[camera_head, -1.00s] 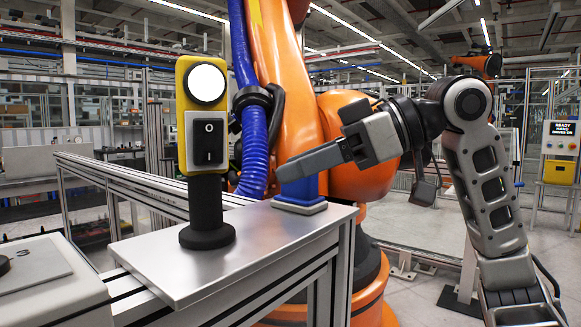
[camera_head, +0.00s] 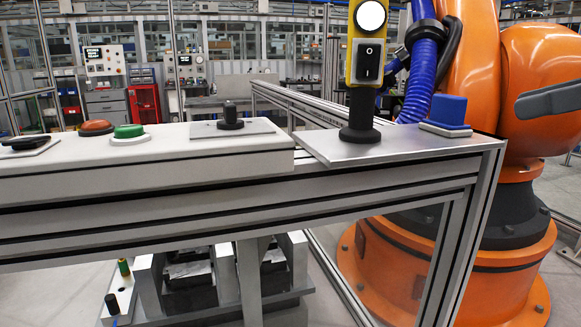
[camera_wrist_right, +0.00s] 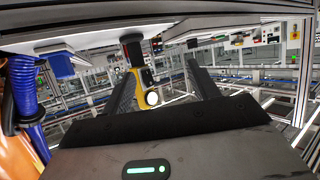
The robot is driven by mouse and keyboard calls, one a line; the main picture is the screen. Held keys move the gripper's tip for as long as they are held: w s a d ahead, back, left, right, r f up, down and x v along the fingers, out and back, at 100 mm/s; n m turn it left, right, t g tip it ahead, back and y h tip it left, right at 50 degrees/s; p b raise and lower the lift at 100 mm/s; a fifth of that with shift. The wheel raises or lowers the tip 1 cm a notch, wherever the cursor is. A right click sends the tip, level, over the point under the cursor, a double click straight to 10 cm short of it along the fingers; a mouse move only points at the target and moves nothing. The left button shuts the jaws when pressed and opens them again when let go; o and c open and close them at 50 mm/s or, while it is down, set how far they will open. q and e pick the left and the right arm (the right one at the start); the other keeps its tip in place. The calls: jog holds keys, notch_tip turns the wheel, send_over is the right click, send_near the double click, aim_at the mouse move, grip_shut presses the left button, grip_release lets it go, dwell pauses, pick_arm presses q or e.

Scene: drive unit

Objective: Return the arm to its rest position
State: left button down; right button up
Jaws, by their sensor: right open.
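My left gripper is not in view.
A yellow switch box (camera_head: 368,50) with a lit white lamp stands on a black post left of the block. The large orange robot (camera_head: 470,240) stands behind the plate's right end. Red (camera_head: 96,127) and green (camera_head: 130,131) buttons are on the white bench at left.

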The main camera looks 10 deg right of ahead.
jog(key=w+f+m+h, duration=0.1)
jog(key=w+f+m, duration=0.2)
jog(key=w+f, duration=0.75)
jog(key=w+f+m+h, duration=0.2)
jog(key=w+f, duration=0.2)
jog(key=f, duration=1.3)
jog(key=s+a+f, duration=0.3)
jog(key=f, duration=0.4)
jog(key=s+a+f+h, duration=0.1)
jog(key=s+a+f, duration=0.15)
jog(key=f, duration=0.45)
jog(key=s+a+f, duration=0.2)
jog(key=a+f, duration=0.2)
jog(key=f, duration=0.3)
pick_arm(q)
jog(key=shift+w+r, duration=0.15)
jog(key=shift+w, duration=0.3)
pick_arm(e)
jog(key=s+a+f, duration=0.5)
jog(key=s+a, duration=0.4)
jog(key=shift+a+f+h, duration=0.2)
jog(key=shift+a+h, duration=0.1)
jog(key=shift+a, duration=0.1)
